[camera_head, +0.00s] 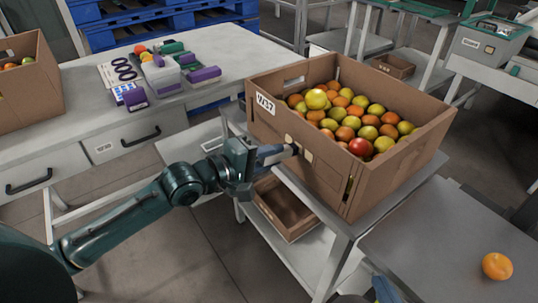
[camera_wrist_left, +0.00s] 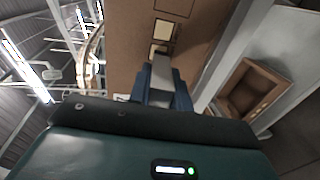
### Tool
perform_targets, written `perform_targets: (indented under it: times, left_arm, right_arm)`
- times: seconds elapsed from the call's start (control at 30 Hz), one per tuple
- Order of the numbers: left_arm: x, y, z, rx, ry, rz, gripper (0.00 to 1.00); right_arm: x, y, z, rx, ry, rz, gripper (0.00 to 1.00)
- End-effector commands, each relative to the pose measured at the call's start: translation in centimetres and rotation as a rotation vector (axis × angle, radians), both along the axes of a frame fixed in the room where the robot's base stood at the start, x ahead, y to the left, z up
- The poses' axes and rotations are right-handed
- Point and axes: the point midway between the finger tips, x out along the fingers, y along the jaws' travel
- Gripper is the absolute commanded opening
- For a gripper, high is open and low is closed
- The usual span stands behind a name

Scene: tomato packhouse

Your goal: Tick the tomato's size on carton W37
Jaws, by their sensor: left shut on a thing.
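Carton W37 (camera_head: 345,187) is a brown box with a "W37" label (camera_head: 265,103), full of red, orange, yellow and green tomatoes (camera_head: 345,118). Two pale squares (camera_head: 309,157) are on its near side; they also show in the wrist view (camera_wrist_left: 164,31). My left gripper (camera_head: 272,153) is at that side, its blue fingers (camera_wrist_left: 166,92) shut on a slim grey thing (camera_wrist_left: 161,70), which points at the squares. I cannot tell whether its tip touches. A single orange tomato (camera_head: 497,266) lies on the right table. Only a bit of my right gripper (camera_head: 386,290) shows at the bottom edge.
The carton stands on a grey stand with an empty brown crate (camera_head: 284,208) on its lower shelf. A left table (camera_head: 215,50) holds purple-and-grey items and a printed card (camera_head: 124,71). Another tomato carton (camera_head: 25,92) is at far left. The right table (camera_head: 440,235) is mostly clear.

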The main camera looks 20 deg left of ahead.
Motion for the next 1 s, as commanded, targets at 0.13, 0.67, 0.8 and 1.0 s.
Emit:
perform_targets:
  times: [0.13, 0.67, 0.8, 1.0]
  left_arm:
    - [0.0, 0.0, 0.1, -0.001, -0.001, 0.000, 0.00]
    - [-0.3, -0.5, 0.7, -0.002, -0.002, -0.002, 0.00]
    - [-0.4, -0.6, 0.9, -0.002, -0.001, -0.002, 0.00]
    - [-0.5, -0.7, 0.9, -0.001, -0.002, -0.001, 0.00]
  right_arm:
    - [-0.2, 0.0, -0.1, 0.000, 0.007, 0.001, 0.00]
    - [0.0, 0.0, 1.1, 0.000, 0.001, 0.000, 0.00]
    - [0.0, 0.0, 1.4, 0.001, 0.000, 0.000, 0.00]
    - [0.0, 0.0, 1.5, 0.001, 0.000, 0.000, 0.00]
